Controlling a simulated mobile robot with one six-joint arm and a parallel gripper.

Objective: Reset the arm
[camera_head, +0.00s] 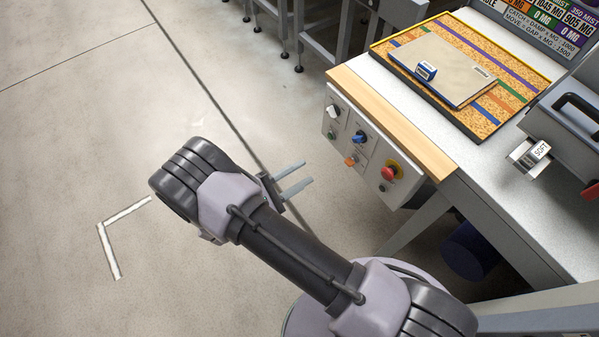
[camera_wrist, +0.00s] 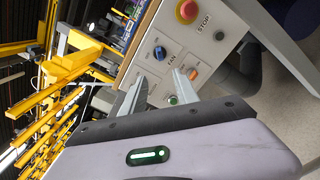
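My gripper (camera_head: 307,174) is open, its two grey fingers apart with nothing between them. In the head view it points right, over the floor, to the left of the bench's control panel (camera_head: 343,136). In the wrist view the gripper (camera_wrist: 158,72) shows both fingers spread in front of the panel (camera_wrist: 214,58), which carries a blue knob (camera_wrist: 159,53), an orange knob (camera_wrist: 192,75) and a red stop button (camera_wrist: 187,11). No contact between fingers and panel is visible. My arm is bent low across the head view.
The bench (camera_head: 470,165) has a wooden front edge (camera_head: 395,122). Open floor (camera_head: 90,100) lies left.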

